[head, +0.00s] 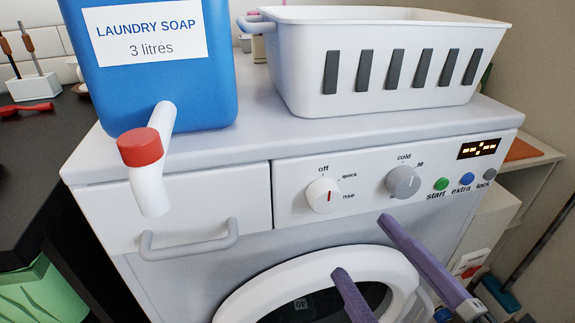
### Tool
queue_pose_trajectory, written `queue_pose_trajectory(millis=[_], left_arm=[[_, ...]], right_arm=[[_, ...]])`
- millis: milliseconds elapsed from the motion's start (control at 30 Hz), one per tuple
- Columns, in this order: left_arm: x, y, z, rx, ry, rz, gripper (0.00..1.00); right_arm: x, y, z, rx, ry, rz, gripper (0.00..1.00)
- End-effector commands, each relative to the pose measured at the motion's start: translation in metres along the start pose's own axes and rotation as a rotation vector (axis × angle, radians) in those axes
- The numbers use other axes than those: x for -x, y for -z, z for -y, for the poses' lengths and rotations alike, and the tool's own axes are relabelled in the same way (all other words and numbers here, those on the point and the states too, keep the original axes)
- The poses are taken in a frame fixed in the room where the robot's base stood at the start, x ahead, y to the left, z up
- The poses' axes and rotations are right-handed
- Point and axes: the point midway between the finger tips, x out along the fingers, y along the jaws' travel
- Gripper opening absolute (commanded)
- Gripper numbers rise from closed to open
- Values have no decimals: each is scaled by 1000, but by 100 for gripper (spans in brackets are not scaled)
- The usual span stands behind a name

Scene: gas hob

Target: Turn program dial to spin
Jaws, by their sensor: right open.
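The program dial (318,197) is a white round knob with a red line, on the washing machine's front panel. Labels "off", "quick" and one ending in "nse" show around it. No "spin" label is readable. My right gripper (364,247) has two purple fingers, spread apart and empty. It is in front of the machine, below and right of the dial, over the round door, and does not appear to touch the dial. My left gripper is not in view.
A grey temperature dial (403,182) is right of the program dial, then start (441,184), extra and lock buttons and a display (479,149). A blue soap container (150,85) with a protruding spout overhangs the drawer (180,205). A white basket (390,107) stands on top.

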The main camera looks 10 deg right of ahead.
Motion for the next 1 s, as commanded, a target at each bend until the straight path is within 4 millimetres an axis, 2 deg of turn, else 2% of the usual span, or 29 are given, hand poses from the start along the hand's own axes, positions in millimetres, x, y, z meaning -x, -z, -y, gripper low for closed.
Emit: queue_pose_trajectory(millis=[200,400,533,767,1000], left_arm=[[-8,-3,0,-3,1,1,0],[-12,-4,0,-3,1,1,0],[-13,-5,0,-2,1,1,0],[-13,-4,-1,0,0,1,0],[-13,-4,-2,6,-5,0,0]], right_arm=[[-44,0,0,-3,5,0,80],[-72,1,0,-3,3,-2,80],[-78,0,1,-4,2,-2,80],[-79,0,1,-5,1,-3,80],[-79,0,1,-5,1,-3,56]])
